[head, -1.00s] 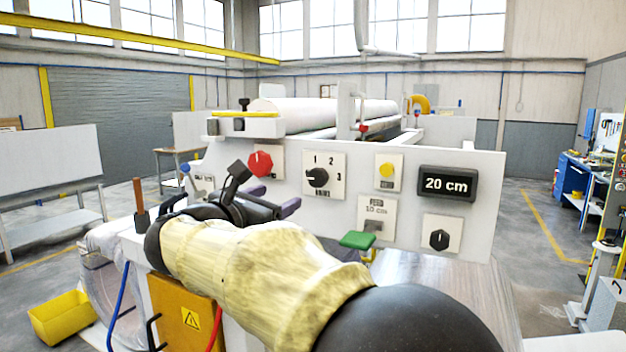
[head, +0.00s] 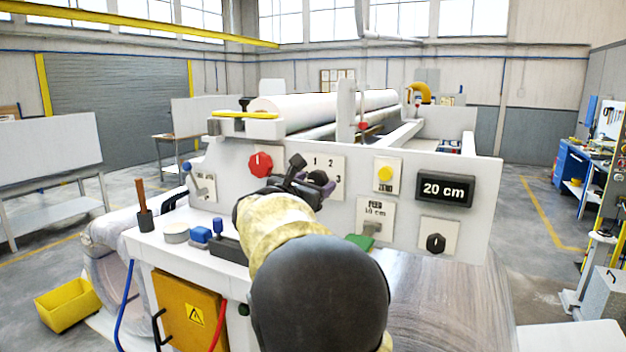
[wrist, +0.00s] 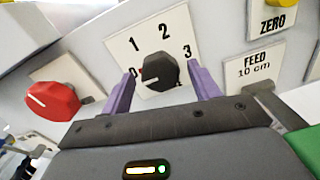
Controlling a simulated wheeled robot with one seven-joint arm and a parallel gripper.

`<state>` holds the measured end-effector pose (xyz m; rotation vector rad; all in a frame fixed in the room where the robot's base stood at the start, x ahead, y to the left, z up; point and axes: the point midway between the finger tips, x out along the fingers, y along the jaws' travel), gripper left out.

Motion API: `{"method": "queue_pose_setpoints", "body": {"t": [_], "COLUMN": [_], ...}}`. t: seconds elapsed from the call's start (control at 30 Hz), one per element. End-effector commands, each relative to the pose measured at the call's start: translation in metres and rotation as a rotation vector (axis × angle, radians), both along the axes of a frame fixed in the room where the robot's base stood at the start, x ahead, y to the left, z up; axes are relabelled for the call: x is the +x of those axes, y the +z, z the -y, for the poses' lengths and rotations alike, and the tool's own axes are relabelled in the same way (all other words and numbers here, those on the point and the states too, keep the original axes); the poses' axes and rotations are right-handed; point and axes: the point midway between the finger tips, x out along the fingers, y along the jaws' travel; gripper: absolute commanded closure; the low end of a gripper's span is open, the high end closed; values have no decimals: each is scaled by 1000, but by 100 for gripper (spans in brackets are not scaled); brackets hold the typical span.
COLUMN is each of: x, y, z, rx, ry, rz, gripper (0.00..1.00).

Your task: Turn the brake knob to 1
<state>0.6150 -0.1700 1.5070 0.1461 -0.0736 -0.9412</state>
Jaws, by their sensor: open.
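The brake knob (wrist: 158,72) is a black dial knob on a white plate (wrist: 160,40) marked 0, 1, 2 and 3. Its pale pointer mark is turned left, toward the 0. My gripper (wrist: 160,76) is open, with one purple finger on the left of the knob and one on the right. Gaps seem to show between fingers and knob; I cannot tell how deep the fingertips reach. In the head view my gripper (head: 305,180) covers most of the knob, and the plate (head: 335,165) shows behind it.
A red knob (wrist: 52,100) sits left of the dial. Right of it are the yellow ZERO button (head: 386,173), the feed lever plate (head: 375,217), a green paddle (head: 360,242), the 20 cm display (head: 444,190) and another black knob (head: 436,243).

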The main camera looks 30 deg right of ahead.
Motion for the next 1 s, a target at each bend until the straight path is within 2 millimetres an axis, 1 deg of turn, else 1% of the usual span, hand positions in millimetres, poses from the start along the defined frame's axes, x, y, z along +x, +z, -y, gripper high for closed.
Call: {"method": "queue_pose_setpoints", "body": {"t": [0.2, 0.23, 0.37, 0.4, 0.43, 0.47, 0.77, 1.0], "x": [0, 0, 0, 0, 0, 0, 0, 0], "y": [0, 0, 0, 0, 0, 0, -1, -4], "z": [1, 0, 0, 0, 0, 0, 0, 0], "rx": [0, 0, 0, 0, 0, 0, 12, 67], "ry": [0, 0, 0, 0, 0, 0, 0, 0], "rz": [0, 0, 0, 0, 0, 0, 17, 89], "gripper": [39, 41, 66, 74, 80, 83, 83, 83]}}
